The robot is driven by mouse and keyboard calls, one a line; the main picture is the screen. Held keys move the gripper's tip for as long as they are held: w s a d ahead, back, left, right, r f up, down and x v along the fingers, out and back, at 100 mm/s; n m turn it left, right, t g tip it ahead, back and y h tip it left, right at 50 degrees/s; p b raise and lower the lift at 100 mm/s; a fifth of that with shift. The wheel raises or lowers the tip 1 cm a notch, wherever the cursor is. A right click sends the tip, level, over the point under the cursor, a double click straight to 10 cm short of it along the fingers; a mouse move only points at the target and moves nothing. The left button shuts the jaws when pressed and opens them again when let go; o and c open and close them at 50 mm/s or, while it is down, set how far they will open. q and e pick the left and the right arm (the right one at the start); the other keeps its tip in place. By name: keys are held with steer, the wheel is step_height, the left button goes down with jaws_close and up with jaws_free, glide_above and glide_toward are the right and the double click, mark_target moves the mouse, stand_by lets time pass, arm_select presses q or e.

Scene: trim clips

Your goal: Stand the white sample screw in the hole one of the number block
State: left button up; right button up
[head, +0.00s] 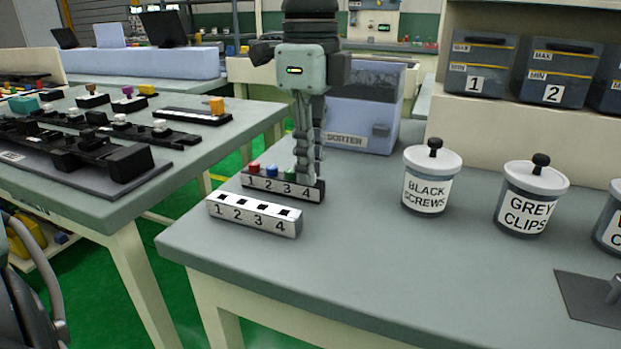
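The pale number block (254,214), marked 1 to 4, lies near the front left of the table, with dark square holes in its top that look empty. Behind it is a dark rack (282,187), also marked 1 to 4. Red, blue and green screws stand at its 1, 2 and 3. My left gripper (306,178) points straight down at the rack's 4, its fingers close together. No white screw can be made out; the fingers cover that spot, and I cannot tell whether they hold anything. My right gripper is not in view.
A blue-grey sorter bin (354,139) stands behind the gripper. A black screws jar (430,182) and a grey clips jar (528,200) stand to the right. Another table (180,170) with clip fixtures is at left.

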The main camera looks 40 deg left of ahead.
arm_select(q)
jaws_close()
steer(key=shift+r+p, duration=1.35)
steer(key=shift+r, duration=1.15)
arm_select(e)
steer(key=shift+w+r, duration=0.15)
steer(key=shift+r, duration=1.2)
